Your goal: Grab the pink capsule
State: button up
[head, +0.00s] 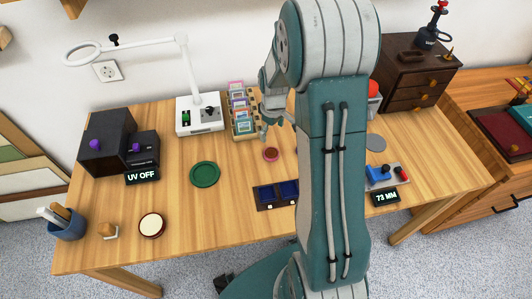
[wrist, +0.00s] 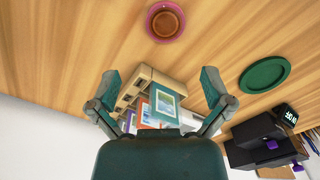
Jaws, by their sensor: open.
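The pink capsule (head: 271,154) is a small round pink piece with a brown centre. It lies on the wooden table near the middle, in front of the card rack. In the wrist view the pink capsule (wrist: 165,36) is at the top, beyond my fingertips. My gripper (head: 278,127) is above the table behind the capsule and beside the rack, apart from the capsule. In the wrist view my gripper (wrist: 160,82) has its two fingers spread wide with nothing held between them. My arm hides part of the table to the right.
A rack of small framed cards (head: 243,118) stands behind left of the capsule. A green disc (head: 204,174) lies to its left and a dark blue two-part tray (head: 265,198) in front. A white lamp base (head: 200,122) and dark boxes (head: 107,142) stand farther left. Bare wood surrounds the capsule.

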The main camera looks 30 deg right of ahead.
aim_at(270, 152)
jog(key=f, duration=0.3)
jog(key=shift+d, duration=0.4)
jog(key=f, duration=0.1)
jog(key=a+f, duration=0.1)
jog(key=f, duration=0.1)
jog(key=a+f, duration=0.1)
jog(key=f, duration=0.1)
jog(key=shift+s+f, duration=0.25)
jog(key=shift+s, duration=0.1)
jog(key=shift+d+f, duration=0.2)
jog(key=shift+d, duration=0.35)
jog(key=shift+a, duration=0.15)
jog(key=c, duration=0.9)
jog(key=shift+a, duration=0.25)
jog(key=shift+c, duration=0.7)
